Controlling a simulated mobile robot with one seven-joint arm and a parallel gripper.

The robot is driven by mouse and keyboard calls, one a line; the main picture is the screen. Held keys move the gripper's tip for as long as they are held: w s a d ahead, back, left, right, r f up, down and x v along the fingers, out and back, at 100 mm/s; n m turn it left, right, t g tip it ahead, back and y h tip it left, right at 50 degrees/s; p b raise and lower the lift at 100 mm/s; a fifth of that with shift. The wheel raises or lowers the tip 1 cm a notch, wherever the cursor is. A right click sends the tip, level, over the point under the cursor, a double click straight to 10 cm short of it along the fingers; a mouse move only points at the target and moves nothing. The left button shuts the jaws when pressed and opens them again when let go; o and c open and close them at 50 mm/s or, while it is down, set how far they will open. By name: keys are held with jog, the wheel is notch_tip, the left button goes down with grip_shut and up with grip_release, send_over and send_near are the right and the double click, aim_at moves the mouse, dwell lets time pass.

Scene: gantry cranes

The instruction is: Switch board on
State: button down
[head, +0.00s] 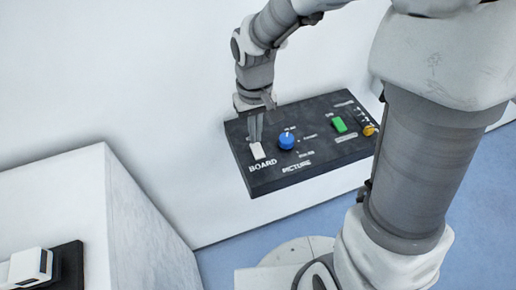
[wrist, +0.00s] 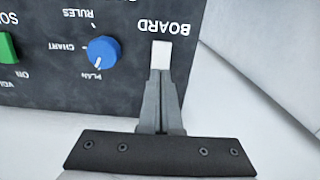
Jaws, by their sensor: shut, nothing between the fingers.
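The white BOARD switch (head: 257,151) sits at the left end of a black control panel (head: 313,120). It also shows in the wrist view (wrist: 161,53), above the word BOARD as read in the head view. My gripper (head: 254,138) is shut and empty, with its fingertips pointing down at the switch. In the wrist view the closed fingertips (wrist: 160,76) are right at the near end of the switch and seem to overlap its edge. I cannot tell whether they touch or press it. The switch's tilt is too small to read.
A blue knob (head: 287,140) sits just right of the switch, marked PICTURE. A green switch (head: 339,124) and a yellow knob (head: 370,130) are farther right, partly near my arm. A white block (head: 110,215) stands at the left with a small device (head: 40,266) on it.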

aim_at(257, 146)
jog(key=shift+f+b, duration=0.75)
jog(key=shift+f, duration=0.2)
dwell(0.6)
jog(key=shift+r+p, duration=2.8)
jog(key=shift+r, duration=0.75)
jog(key=s+d+r+m+t, duration=0.1)
jog(key=s+d+r+t, duration=0.1)
jog(key=s+d+r, duration=0.3)
jog(key=s+d+r+m+t, duration=0.2)
jog(key=s+d+r, duration=0.3)
jog(key=r, duration=0.5)
jog(key=shift+s+d+t, duration=0.3)
jog(key=shift+s+t, duration=0.5)
jog(key=shift+s, duration=0.4)
